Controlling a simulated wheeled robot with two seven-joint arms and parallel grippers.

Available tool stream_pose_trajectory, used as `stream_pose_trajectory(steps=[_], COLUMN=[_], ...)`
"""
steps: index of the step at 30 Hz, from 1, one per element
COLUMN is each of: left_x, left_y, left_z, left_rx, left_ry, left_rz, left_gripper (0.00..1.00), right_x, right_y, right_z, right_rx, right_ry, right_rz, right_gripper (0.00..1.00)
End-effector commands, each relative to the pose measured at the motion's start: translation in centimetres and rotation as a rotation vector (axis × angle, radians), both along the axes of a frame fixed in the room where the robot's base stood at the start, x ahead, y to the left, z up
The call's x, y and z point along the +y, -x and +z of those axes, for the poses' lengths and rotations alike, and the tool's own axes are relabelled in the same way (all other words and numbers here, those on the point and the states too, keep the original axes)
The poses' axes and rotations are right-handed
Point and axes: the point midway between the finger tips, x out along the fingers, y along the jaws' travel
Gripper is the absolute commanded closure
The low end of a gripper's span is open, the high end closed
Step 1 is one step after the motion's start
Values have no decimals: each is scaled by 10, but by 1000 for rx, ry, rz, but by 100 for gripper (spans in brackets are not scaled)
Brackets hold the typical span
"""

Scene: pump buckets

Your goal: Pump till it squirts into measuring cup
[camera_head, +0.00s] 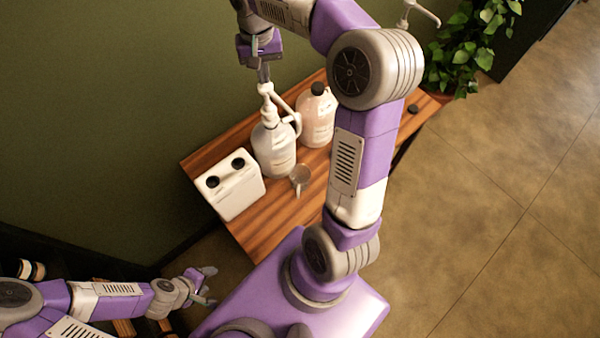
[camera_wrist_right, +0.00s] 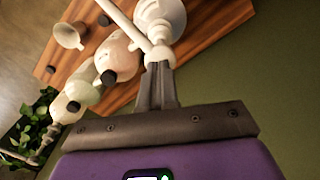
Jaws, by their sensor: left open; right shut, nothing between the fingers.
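A white pump bottle (camera_head: 273,150) stands on the wooden table, its pump head upright and its spout reaching to the right. A small clear measuring cup (camera_head: 300,178) stands in front of the bottle, near the spout's end; the wrist view shows a cup (camera_wrist_right: 70,36) too. My right gripper (camera_head: 264,78) is shut and empty, its fingertips directly above the pump head, apparently touching it. In the right wrist view the shut fingers (camera_wrist_right: 157,68) meet the white pump top (camera_wrist_right: 160,56). My left gripper (camera_head: 208,285) is open and empty, low at the left, away from the table.
A white box with two dark openings (camera_head: 236,185) stands left of the pump bottle. A pinkish bottle with a black cap (camera_head: 318,118) stands to its right. A loose black cap (camera_head: 413,108) lies near the table's right end. A leafy plant (camera_head: 468,45) stands beyond.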

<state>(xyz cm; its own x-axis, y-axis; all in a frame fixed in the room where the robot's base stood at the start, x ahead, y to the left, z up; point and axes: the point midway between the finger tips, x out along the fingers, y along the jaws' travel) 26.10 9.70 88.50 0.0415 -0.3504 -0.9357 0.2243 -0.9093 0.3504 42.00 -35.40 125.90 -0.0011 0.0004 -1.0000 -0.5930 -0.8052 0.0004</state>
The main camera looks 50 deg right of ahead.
Motion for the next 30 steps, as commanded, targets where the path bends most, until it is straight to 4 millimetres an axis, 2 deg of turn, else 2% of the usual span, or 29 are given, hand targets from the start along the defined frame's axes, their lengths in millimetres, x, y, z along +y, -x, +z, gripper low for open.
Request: stream_pose_trajectory(steps=[12, 22, 30], left_x=[0, 0, 0], left_y=[0, 0, 0], left_z=[-2, -12, -13], left_rx=[0, 0, 0], left_ry=[0, 0, 0], left_rz=[0, 0, 0], left_gripper=[45, 45, 45], right_x=[0, 0, 0], right_y=[0, 0, 0], right_z=[-2, -16, -18], right_rx=[-1, -1, 0], right_ry=[1, 1, 0], right_rz=[0, 1, 1], right_gripper=[100, 100, 100])
